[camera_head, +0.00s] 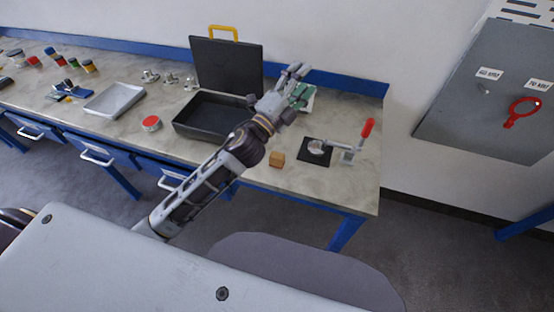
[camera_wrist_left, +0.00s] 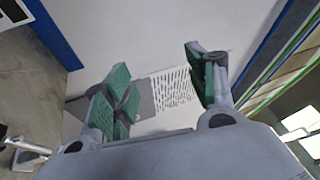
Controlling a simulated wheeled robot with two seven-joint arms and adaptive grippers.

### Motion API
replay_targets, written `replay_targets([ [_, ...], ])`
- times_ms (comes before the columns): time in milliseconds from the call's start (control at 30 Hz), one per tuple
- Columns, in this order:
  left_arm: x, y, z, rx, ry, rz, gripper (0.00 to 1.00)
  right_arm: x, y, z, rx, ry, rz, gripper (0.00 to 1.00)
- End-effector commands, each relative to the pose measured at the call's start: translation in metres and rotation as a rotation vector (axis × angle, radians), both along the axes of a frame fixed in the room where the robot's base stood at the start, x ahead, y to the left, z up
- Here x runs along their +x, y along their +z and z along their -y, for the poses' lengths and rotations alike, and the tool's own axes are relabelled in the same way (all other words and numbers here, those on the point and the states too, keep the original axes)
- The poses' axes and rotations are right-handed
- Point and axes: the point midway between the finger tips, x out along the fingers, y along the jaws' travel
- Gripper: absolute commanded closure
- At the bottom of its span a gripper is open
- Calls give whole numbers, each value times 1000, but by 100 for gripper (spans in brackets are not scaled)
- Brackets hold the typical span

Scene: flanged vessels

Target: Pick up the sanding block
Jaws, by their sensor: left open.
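A small tan-orange block (camera_head: 277,159), which looks like the sanding block, lies on the grey bench top (camera_head: 345,195) near its front edge. My left gripper (camera_head: 297,82) is above the back part of the bench, beyond the block and clear of it. Its fingers are spread, and nothing is held between them. The left wrist view shows the open fingers with green pads (camera_wrist_left: 160,85) facing a pale surface with a perforated patch (camera_wrist_left: 172,90). I cannot make out the block in that view. My right gripper is not in view.
A red-handled toggle clamp (camera_head: 350,150) and a black square plate (camera_head: 314,151) stand right of the block. A black open case (camera_head: 205,130) lies to the left, behind my forearm. A green-and-white item (camera_head: 305,98) is partly hidden by the gripper. A grey tray (camera_head: 113,101) lies farther left.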

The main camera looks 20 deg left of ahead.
Motion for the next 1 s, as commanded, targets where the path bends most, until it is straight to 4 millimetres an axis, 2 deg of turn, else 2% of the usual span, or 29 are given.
replay_targets([
  [33,-1,9,9,48,-30,53,43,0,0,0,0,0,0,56],
  [200,-12,27,39,217,-134,225,43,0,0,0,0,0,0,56],
  [433,-32,34,77,454,-276,443,43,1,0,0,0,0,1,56],
  [567,-43,28,93,595,-358,557,43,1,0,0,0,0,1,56],
  [733,-56,12,107,781,-471,692,43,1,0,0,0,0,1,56],
  [1000,-69,-28,107,1086,-659,869,43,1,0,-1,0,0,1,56],
])
